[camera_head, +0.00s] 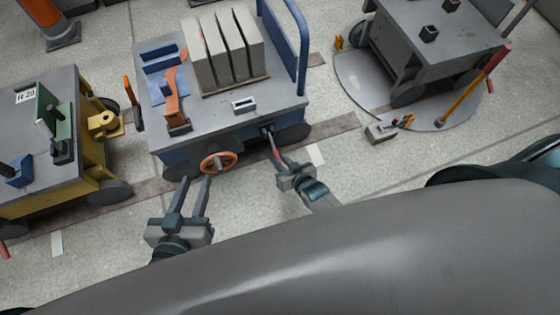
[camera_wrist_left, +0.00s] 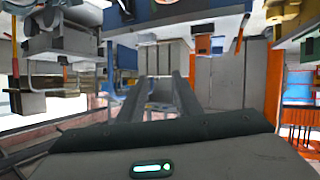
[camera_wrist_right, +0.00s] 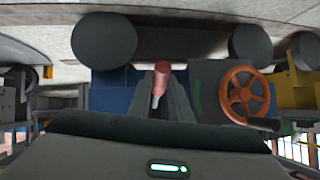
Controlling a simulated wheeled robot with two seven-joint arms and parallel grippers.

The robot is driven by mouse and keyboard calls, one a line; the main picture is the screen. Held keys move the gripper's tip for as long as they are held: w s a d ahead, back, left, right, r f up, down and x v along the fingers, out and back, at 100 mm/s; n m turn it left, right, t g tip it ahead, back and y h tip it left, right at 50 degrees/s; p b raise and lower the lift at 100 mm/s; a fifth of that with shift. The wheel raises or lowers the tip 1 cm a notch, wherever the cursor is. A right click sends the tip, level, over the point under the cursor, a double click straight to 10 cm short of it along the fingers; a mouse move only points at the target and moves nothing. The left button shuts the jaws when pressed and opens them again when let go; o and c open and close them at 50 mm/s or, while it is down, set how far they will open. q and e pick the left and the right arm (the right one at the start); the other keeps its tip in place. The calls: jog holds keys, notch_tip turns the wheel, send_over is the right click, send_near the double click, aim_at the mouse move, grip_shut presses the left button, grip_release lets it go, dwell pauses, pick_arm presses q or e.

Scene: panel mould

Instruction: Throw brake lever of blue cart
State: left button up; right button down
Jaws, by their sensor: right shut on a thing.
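The blue cart (camera_head: 222,112) has a grey top, blue sides and a blue push bar, and stands at upper middle in the head view. Its brake lever (camera_head: 275,146), with a red grip, sticks out from the front near the right wheel; the red grip (camera_wrist_right: 161,70) also shows in the right wrist view. My right gripper (camera_head: 283,162) is at the lever and shut on it, the lever lying between its fingers. My left gripper (camera_head: 195,182) is open and empty, just in front of the cart, below the orange handwheel (camera_head: 218,162). The fingers hide part of the lever.
The orange handwheel (camera_wrist_right: 245,95) is close beside my right gripper. A yellow cart (camera_head: 55,190) stands left, and a grey cart (camera_head: 425,45) stands on a round plate at upper right. A small box (camera_head: 381,132) lies by that plate.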

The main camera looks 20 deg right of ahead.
jog(key=shift+w+f+t+b, duration=0.15)
jog(key=shift+f+t+b, duration=0.15)
jog(key=shift+f+b, duration=0.35)
pick_arm(q)
notch_tip(320, 180, up, 8)
jog(key=w+d+t+h, duration=0.1)
jog(key=d+t, duration=0.1)
jog(key=t, duration=0.2)
jog(key=shift+f+t+h, duration=0.25)
jog(key=shift+t+h, duration=0.05)
pick_arm(e)
jog(key=shift+r, duration=0.15)
pick_arm(q)
jog(key=shift+w, duration=0.1)
pick_arm(e)
jog(key=c, duration=1.6)
grip_release()
jog(key=shift+w, duration=0.1)
